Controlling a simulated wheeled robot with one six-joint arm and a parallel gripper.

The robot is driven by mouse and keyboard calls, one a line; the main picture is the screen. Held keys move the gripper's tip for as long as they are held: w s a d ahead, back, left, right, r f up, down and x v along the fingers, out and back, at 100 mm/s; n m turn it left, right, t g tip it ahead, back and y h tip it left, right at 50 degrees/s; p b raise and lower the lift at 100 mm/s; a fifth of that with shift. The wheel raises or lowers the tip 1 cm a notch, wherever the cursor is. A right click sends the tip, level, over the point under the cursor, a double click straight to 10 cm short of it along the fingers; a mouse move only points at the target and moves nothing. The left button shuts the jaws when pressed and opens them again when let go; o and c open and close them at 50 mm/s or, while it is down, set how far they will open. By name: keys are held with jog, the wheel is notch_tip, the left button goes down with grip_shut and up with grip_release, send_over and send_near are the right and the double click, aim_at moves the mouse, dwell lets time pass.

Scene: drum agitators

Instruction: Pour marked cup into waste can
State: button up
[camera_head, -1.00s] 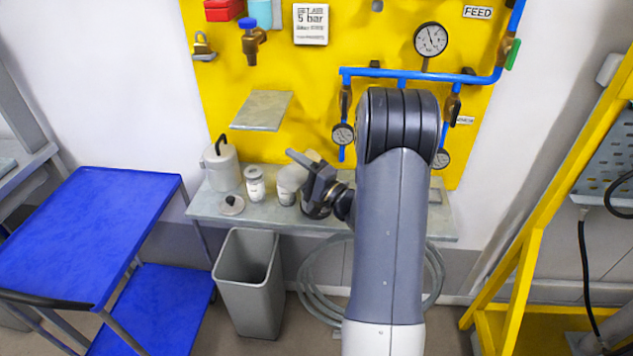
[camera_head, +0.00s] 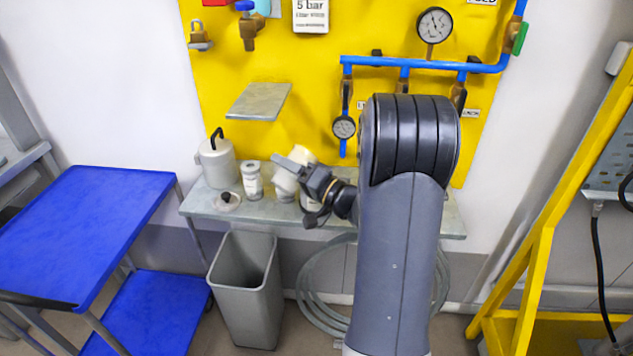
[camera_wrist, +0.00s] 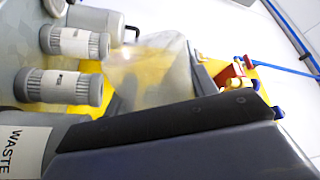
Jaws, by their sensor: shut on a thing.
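My gripper (camera_head: 296,168) is shut on a pale translucent cup (camera_head: 284,180), above the shelf and in front of the yellow panel. The cup looks tilted in the head view. In the wrist view the cup (camera_wrist: 150,65) is see-through with a yellowish tint; I cannot tell contents from the panel behind, and no mark is readable. A dark gripper finger (camera_wrist: 170,120) crosses in front of its lower part. In the wrist view a WASTE label (camera_wrist: 18,152) shows at the lower left.
The shelf (camera_head: 205,206) holds a pale pot (camera_head: 216,163) with a black handle, a small lid (camera_head: 228,200) and a labelled jar (camera_head: 252,182). Another small plate (camera_head: 258,101) juts from the panel above. A blue cart (camera_head: 85,230) stands left, a coiled hose (camera_head: 315,295) right of the can.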

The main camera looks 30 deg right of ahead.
aim_at(282, 182)
jog(key=shift+f+n+b, duration=0.4)
jog(key=shift+f+n, duration=0.2)
jog(key=n, duration=0.2)
jog(key=r+n+g, duration=0.1)
jog(key=n, duration=0.1)
jog(key=shift+r+y+b, duration=0.3)
jog(key=shift+y+b, duration=0.05)
jog(key=shift+y, duration=0.05)
jog(key=f+n+b, duration=0.1)
jog(key=a+f+b, duration=0.1)
jog(key=b, duration=0.1)
jog(key=shift+s+f+n+g, duration=0.2)
jog(key=shift+f+n+g, duration=0.1)
jog(key=shift+f+n, duration=0.1)
jog(key=shift+s+a+f+n+b, duration=0.2)
jog(key=shift+a+n+b, duration=0.1)
jog(key=shift+n+b, duration=0.1)
notch_tip(282, 182, down, 8)
jog(key=a+n+g+b, duration=0.1)
jog(key=a+n+b, duration=0.1)
jog(key=n+b, duration=0.3)
jog(key=shift+s+r+b, duration=0.2)
jog(key=shift+s+b, duration=0.25)
jog(key=shift+b, duration=0.85)
jog(key=shift+a, duration=0.15)
